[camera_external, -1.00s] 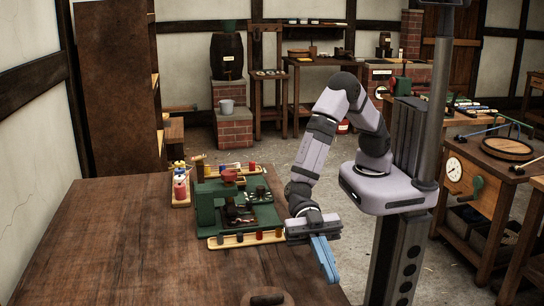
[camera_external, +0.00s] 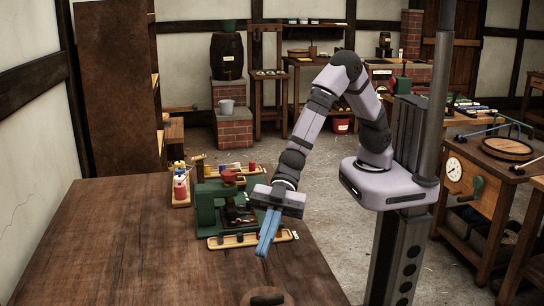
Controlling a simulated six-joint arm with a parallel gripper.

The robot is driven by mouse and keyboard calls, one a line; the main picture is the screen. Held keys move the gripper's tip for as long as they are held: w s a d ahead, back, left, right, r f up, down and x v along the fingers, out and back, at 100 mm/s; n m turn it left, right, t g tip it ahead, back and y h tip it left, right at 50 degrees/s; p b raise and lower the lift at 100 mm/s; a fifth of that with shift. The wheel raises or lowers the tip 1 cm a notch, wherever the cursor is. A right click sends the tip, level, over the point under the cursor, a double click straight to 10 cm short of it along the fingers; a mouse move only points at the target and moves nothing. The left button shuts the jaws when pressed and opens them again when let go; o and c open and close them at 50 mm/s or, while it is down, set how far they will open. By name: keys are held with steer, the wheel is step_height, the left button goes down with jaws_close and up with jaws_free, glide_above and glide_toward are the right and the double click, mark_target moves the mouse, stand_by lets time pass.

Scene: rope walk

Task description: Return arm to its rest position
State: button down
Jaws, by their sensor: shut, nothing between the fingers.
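My gripper (camera_external: 265,240) has blue fingers and is shut with nothing between them. It points down and slightly left, in front of the right part of the green machine (camera_external: 206,208) on the wooden table (camera_external: 130,245). My wrist hides some of the machine's right side. I cannot tell from this view how high the fingertips are above the table.
A wooden tray (camera_external: 225,243) with small coloured pieces lies in front of the machine. A round brown object (camera_external: 266,298) is at the near edge. The table's left and middle are clear.

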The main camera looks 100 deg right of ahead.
steer(key=w+d+m+t+h+p, duration=0.1)
steer(key=w+d+m+t+h, duration=0.2)
steer(key=d, duration=0.9)
steer(key=s+d+m+g+h+p, duration=0.1)
steer(key=s+d+m+h, duration=0.2)
steer(key=d, duration=0.5)
steer(key=s+d+m+g+h+p, duration=0.15)
steer(key=d+h, duration=0.25)
steer(key=d, duration=0.4)
steer(key=s+d+m+g, duration=0.2)
steer(key=s+d+g, duration=0.1)
steer(key=s, duration=0.7)
steer(key=s+d+m+g+p, duration=0.1)
steer(key=s+d+m+g, duration=0.2)
steer(key=s, duration=0.8)
steer(key=shift+d+g+h+p, duration=0.3)
steer(key=shift+d+g+h, duration=0.15)
steer(key=shift+d, duration=0.5)
steer(key=shift+m, duration=0.25)
